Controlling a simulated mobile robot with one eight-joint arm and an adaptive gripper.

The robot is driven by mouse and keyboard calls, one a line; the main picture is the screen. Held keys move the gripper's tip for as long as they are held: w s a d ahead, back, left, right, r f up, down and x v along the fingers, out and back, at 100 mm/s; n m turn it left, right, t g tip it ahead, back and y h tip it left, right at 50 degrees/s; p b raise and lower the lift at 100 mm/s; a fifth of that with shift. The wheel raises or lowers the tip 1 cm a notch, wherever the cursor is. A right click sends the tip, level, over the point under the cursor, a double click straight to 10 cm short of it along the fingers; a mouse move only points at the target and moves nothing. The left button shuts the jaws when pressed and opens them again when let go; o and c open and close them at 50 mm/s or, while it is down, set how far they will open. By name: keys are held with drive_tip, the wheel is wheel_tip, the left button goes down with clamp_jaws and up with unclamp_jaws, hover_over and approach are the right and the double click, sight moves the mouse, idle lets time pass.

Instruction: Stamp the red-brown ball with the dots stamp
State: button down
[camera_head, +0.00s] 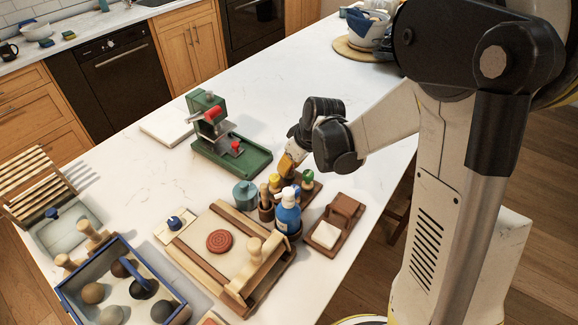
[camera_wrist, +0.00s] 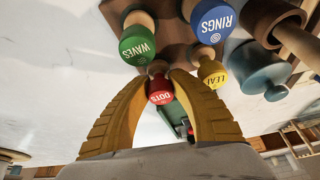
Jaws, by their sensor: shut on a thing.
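In the wrist view, my gripper (camera_wrist: 165,72) is shut on the dots stamp (camera_wrist: 160,92), whose red knob reads DOTS. I cannot tell whether this stamp still touches the rack. In the head view, my gripper (camera_head: 289,166) points down at the stamp rack, and the dots stamp is hidden. A flat red-brown clay disc (camera_head: 219,241) with ring-like marks lies on the wooden-railed board (camera_head: 190,258). Several balls lie in the blue-rimmed crate (camera_head: 66,296) at lower left, one of them dark brown (camera_head: 122,268).
The waves stamp (camera_wrist: 137,46), rings stamp (camera_wrist: 213,22) and leaf stamp (camera_wrist: 211,72) stand close to my fingers. A blue bottle (camera_head: 288,212) and teal pot (camera_head: 245,194) stand between the rack and the board. A green press (camera_head: 232,152) stands behind.

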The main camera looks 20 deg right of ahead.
drive_tip(key=shift+f, duration=0.25)
drive_tip(key=c, duration=1.2)
unclamp_jaws()
drive_tip(key=shift+o, duration=0.2)
drive_tip(key=shift+r, duration=0.1)
drive_tip(key=v, duration=1.2)
drive_tip(key=s+a+r+m+t+h+b, duration=0.1)
drive_tip(key=s+m, duration=0.1)
drive_tip(key=s, duration=0.6)
drive_tip(key=s+a+r+m+t+h+b, duration=0.1)
drive_tip(key=s+m+t, duration=0.1)
drive_tip(key=s, duration=0.6)
drive_tip(key=shift+m, duration=0.8)
